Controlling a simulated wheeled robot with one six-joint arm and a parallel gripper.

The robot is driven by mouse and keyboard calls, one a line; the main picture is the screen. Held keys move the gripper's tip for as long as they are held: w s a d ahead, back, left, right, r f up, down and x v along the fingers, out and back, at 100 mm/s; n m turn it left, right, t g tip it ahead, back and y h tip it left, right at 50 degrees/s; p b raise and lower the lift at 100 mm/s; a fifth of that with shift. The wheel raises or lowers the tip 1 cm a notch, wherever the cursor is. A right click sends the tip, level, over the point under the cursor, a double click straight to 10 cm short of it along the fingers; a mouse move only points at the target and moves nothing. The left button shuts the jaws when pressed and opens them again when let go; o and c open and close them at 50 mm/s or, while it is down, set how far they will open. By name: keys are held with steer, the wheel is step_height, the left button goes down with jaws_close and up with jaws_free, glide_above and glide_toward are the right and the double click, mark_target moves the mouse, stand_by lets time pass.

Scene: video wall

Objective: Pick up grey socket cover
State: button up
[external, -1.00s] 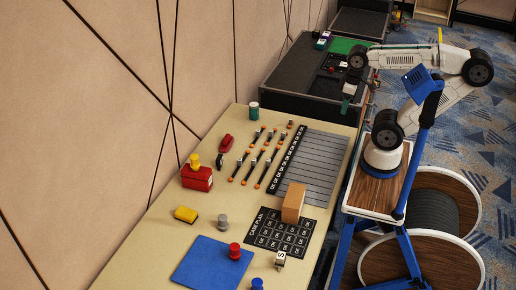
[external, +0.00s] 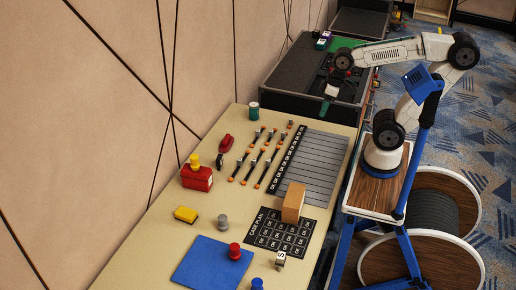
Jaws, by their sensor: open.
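The grey socket cover (external: 222,221) is a small grey knob-shaped piece standing on the beige table (external: 150,262). It sits just above the blue mat (external: 205,268), right of a yellow block. My gripper (external: 327,102) is far from it, at the upper right, raised near the front edge of the black case beyond the table. It looks empty, and its jaws are open, though small in this view.
A red cover (external: 235,251) stands on the mat and a blue one (external: 257,284) near its lower right. The yellow block (external: 186,214), red box (external: 197,178), orange-brown block (external: 293,203) and black case (external: 300,85) are nearby. Several tools lie mid-table.

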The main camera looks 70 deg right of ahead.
steer(key=w+a+f+n+t+y, duration=0.1)
steer(key=w+a+f+t+y, duration=0.15)
steer(key=w+a, duration=1)
steer(key=t, duration=0.4)
glide_above(226, 218)
steer(key=s+d, duration=0.3)
steer(key=d, duration=0.4)
step_height(226, 218, down, 13)
steer(key=a+f+t, duration=0.1)
steer(key=a+f, duration=0.1)
steer(key=f, duration=0.1)
steer(key=s+a+f+t+h, duration=0.1)
steer(key=a+f, duration=0.1)
steer(key=f, duration=0.2)
steer(key=s+a+f+t, duration=0.1)
steer(key=a+f, duration=0.1)
steer(key=f, duration=0.1)
steer(key=shift+s+a+f, duration=0.15)
steer(key=shift+s+f, duration=0.05)
steer(key=shift+f+t+h, duration=0.25)
steer(key=x, duration=0.7)
steer(key=shift+w+f, duration=0.15)
steer(key=shift+w, duration=0.1)
steer(key=c, duration=1)
